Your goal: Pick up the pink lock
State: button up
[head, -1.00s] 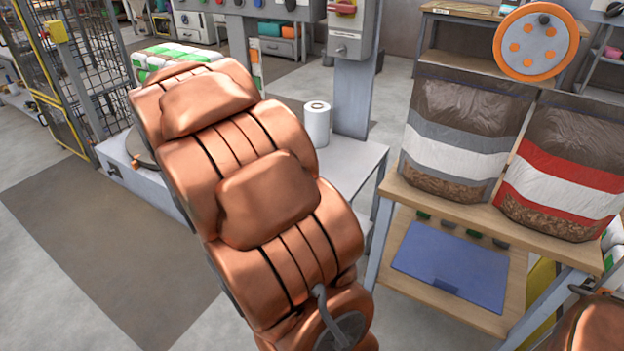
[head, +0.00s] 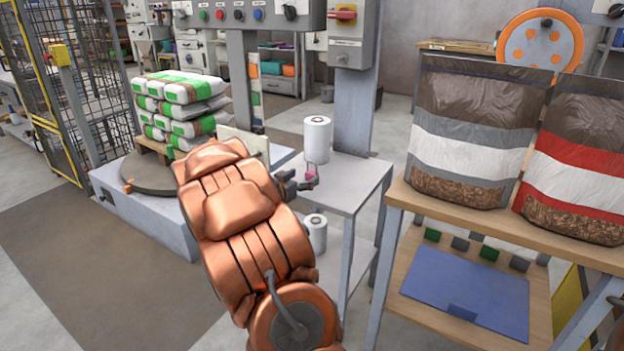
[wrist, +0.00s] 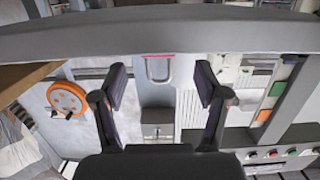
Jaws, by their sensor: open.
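The pink lock (head: 311,175) is a small pink spot by the dark fingers of my gripper (head: 302,183) in the head view, below a white roll, and is mostly hidden there. In the wrist view the lock (wrist: 158,68) shows a grey U-shaped shackle and a thin pink strip beside a wide grey band. The rest of its body is hidden. My gripper (wrist: 161,84) is open, with one finger on each side of the shackle and clear gaps. I cannot tell how far ahead of the fingertips the lock is.
A grey side table (head: 355,185) bears a white roll (head: 317,138). Another roll (head: 314,233) is lower down. Stacked white-green bags (head: 180,105) stand on a pallet at left. A wooden bench (head: 400,193) with two pellet bags is at right.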

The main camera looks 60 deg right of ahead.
aim_at(311, 175)
jog(key=shift+d+f+b, duration=0.25)
jog(key=shift+d+b, duration=0.35)
jog(key=shift+d, duration=0.55)
jog(key=shift+d+f+b, duration=0.2)
jog(key=shift+d+b, duration=0.35)
jog(key=shift+d, duration=1)
jog(key=c, duration=1.3)
